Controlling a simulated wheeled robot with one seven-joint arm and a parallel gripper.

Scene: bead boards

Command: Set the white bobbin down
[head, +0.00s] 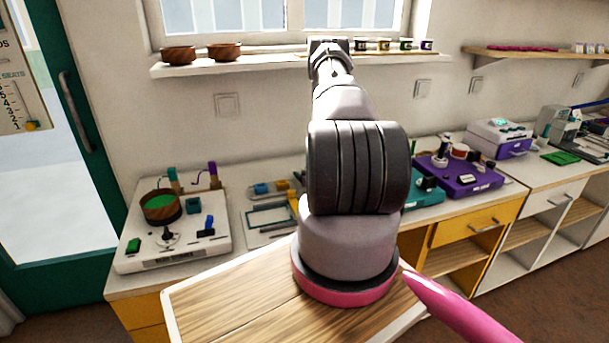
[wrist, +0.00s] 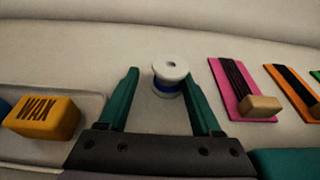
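The white bobbin (wrist: 170,72), with a band of blue thread, shows upright in the wrist view near the tips of my gripper (wrist: 160,82). The two green fingers are spread apart. The bobbin is close to the right fingertip, with a clear gap to the left finger; I cannot tell whether it touches the right one. It appears to stand on the pale worktop, though its base is partly hidden. In the head view my own arm hides the bobbin and the fingers.
In the wrist view an orange wax block (wrist: 42,117) lies in a pale tray at the left. A pink card with dark strands (wrist: 235,85) and an orange card (wrist: 288,90) lie at the right. Pale worktop behind the bobbin is clear.

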